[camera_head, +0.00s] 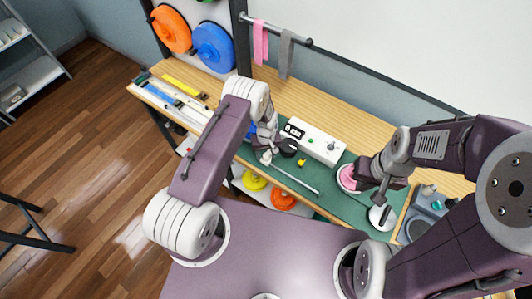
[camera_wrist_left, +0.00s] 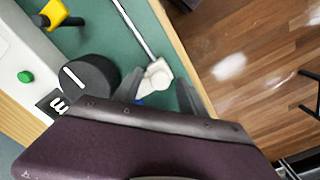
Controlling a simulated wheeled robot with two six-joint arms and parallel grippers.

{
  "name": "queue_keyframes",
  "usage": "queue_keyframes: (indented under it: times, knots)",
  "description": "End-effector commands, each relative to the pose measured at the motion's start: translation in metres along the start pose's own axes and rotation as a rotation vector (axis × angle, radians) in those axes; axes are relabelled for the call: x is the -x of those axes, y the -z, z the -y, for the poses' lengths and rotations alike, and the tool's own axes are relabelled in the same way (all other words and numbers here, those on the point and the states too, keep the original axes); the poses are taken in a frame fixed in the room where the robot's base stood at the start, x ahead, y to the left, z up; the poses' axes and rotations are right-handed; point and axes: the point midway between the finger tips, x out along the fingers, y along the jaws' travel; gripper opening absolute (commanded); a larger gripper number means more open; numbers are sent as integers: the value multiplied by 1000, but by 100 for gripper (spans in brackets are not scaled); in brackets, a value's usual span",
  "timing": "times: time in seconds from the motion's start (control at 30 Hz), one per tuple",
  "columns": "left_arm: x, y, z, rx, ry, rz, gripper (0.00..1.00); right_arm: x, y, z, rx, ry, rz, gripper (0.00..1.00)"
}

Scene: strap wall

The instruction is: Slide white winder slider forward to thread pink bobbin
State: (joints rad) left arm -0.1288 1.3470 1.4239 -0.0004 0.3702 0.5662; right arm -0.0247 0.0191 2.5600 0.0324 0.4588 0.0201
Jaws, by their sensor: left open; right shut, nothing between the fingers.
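The white winder slider (camera_head: 266,158) is at the left end of a thin metal rail (camera_head: 293,179) on the green mat. It also shows in the left wrist view (camera_wrist_left: 157,75), at the rail's near end. My left gripper (camera_head: 264,146) is open, and in the wrist view (camera_wrist_left: 160,93) its two dark fingers stand on either side of the slider. Whether they touch it I cannot tell. The pink bobbin (camera_head: 347,176) sits on a white round base toward the right of the mat. My right gripper (camera_head: 378,194) is shut and empty just right of the bobbin, partly overlapping it.
A white control box (camera_head: 318,142) with a display stands behind the rail. A black knob (camera_wrist_left: 88,76) lies close beside my left gripper. A yellow part (camera_wrist_left: 55,13) is near the box. A grey tray (camera_head: 425,212) stands at the right. The mat's front edge runs near the rail.

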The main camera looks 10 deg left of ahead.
Motion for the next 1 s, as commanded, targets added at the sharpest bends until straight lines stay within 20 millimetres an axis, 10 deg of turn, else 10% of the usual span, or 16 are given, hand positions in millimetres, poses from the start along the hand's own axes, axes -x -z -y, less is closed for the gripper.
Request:
queue_keyframes:
  times: [0.13,0.3,1.0]
  knots:
    - [0,0,0,0,0,0,49,0,0,0,0,0,0,0]
    - [0,0,0,0,0,0,1,0,0,0,0,0,0,0]
    - [1,0,0,0,0,0,0,0,0,0,0,0,0,0]
